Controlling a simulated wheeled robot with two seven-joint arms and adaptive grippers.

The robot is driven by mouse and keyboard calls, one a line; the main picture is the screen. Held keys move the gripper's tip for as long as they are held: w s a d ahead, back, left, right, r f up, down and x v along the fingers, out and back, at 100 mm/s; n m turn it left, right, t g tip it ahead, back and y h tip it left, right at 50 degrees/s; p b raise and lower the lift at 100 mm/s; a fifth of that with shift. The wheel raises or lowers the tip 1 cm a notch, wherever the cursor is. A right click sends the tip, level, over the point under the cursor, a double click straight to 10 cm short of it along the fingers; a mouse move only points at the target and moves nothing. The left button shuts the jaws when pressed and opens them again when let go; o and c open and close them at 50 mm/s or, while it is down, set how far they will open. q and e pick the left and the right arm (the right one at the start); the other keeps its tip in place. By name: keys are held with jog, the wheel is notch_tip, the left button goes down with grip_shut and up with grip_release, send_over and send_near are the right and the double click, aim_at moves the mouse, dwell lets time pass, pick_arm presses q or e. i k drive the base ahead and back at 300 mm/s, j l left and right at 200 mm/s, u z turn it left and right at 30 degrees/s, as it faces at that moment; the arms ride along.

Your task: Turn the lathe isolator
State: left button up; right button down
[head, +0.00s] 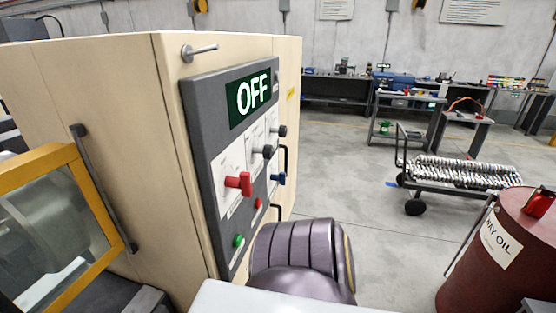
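The lathe's tall cream cabinet (105,95) fills the left of the head view. Its grey control panel (205,120) faces right and carries a lit display (251,96) reading OFF. A red handle (238,184) sticks out from a white plate at the panel's left, and I take it for the isolator. Black knobs (265,152) and a blue handle (278,179) sit farther along the panel. A green button (238,241) and a red button (258,203) are below. The lettering on the plates is too small to read. Neither gripper shows.
A dark purple ribbed shape (300,252) stands close before the panel's lower right. A yellow-framed window (45,215) is at the left. A red oil drum (505,255) and a loaded cart (465,172) stand right. Open concrete floor lies between.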

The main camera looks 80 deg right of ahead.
aim_at(243, 183)
jog(key=k+z, duration=0.15)
jog(key=z, duration=2)
